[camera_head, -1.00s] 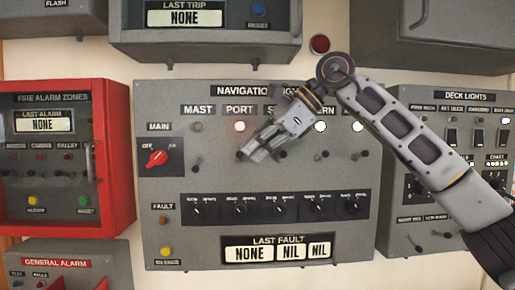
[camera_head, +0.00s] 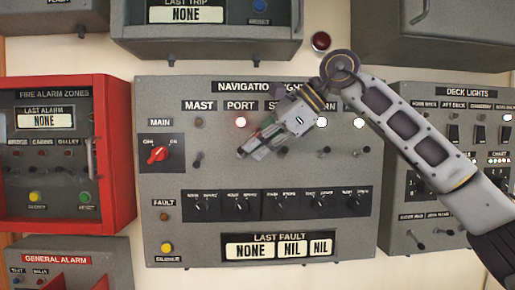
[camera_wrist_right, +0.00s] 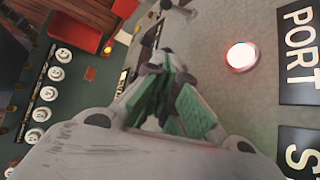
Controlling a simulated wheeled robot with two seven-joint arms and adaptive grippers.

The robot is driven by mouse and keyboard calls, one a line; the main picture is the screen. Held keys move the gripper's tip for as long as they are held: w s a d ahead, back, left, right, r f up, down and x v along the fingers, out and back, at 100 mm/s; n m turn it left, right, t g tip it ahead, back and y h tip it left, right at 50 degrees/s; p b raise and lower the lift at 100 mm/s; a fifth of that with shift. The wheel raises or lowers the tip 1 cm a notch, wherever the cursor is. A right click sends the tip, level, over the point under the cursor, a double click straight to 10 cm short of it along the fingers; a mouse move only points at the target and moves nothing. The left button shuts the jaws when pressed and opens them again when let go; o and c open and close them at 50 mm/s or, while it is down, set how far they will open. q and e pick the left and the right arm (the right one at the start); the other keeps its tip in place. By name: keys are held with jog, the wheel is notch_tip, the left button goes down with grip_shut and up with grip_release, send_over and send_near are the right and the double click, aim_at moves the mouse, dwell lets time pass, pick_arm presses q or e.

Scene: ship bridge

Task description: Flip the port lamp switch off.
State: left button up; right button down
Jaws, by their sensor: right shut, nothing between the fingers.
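The navigation lights panel (camera_head: 350,235) is grey and upright in the head view. Its PORT label (camera_head: 240,105) sits above a lit red port lamp (camera_head: 241,122); the lamp also glows in the right wrist view (camera_wrist_right: 241,56). My right gripper (camera_head: 244,150) is shut and empty, its fingertips just below the port lamp, where they hide the port switch. In the right wrist view its green-padded fingertips (camera_wrist_right: 168,62) come together near the panel face. I cannot tell whether they touch the switch. My left gripper is out of view.
The mast switch (camera_head: 197,159) stands just left of my fingertips. A red main rotary knob (camera_head: 157,154) is further left, and a row of small knobs (camera_head: 240,203) lies below. The red fire alarm box (camera_head: 118,150) and the deck lights panel (camera_head: 395,240) flank the panel.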

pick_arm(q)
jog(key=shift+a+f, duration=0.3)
pick_arm(e)
jog(key=shift+f, duration=0.15)
pick_arm(q)
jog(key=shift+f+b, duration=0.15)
jog(key=shift+b, duration=0.25)
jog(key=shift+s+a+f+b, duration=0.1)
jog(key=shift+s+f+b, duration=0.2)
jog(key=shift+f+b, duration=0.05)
pick_arm(e)
jog(key=shift+s+f+n+t, duration=0.15)
jog(key=shift+n+t, duration=0.15)
jog(key=shift+t, duration=0.1)
